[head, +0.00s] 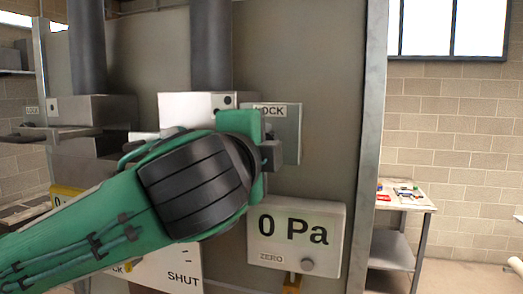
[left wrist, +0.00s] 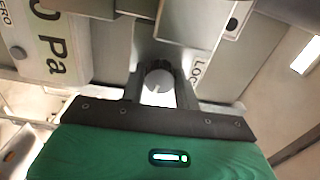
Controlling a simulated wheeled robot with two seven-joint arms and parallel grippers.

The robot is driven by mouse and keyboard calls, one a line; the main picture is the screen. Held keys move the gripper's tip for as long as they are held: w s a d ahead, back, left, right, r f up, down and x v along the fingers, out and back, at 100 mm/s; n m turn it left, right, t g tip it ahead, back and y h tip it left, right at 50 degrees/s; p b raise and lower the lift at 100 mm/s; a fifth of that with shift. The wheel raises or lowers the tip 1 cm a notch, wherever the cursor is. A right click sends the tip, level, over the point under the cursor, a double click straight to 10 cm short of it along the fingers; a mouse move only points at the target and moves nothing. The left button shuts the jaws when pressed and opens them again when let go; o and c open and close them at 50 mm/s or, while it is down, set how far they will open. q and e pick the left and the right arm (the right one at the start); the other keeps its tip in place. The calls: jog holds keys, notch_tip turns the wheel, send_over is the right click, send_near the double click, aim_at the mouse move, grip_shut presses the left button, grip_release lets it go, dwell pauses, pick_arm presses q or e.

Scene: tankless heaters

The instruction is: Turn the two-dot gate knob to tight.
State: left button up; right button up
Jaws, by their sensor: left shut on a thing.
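My left gripper (head: 270,155) reaches in from the left in front of the panel, beside a grey plate marked LOCK (head: 287,135). In the left wrist view, the gripper (left wrist: 160,88) has its two dark fingers on either side of a round grey knob (left wrist: 158,80) and is shut on it. The knob's face has a pale lower part. In the head view my gripper hides the knob. A pale box with dark dots (head: 185,104) shows just above my gripper. Any tight mark is hidden or unreadable. My right gripper is not in view.
A display reading 0 Pa (head: 297,234), with a ZERO button (head: 307,264), is below my gripper. A plate marked SHUT (head: 182,262) is at lower left. Dark pipes (head: 211,45) run above. A small table (head: 405,203) with items stands at the right.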

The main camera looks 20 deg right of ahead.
pick_arm(q)
jog(key=shift+m, duration=1.2)
jog(key=shift+f+m, duration=0.1)
jog(key=shift+m, duration=0.2)
jog(key=o, duration=1)
jog(key=shift+c, duration=0.2)
jog(key=shift+b, duration=0.3)
jog(key=b+v, duration=0.5)
jog(key=v, duration=0.8)
jog(key=shift+s+a+b, duration=0.25)
jog(key=shift+s+b, duration=0.1)
jog(key=shift+b, duration=0.05)
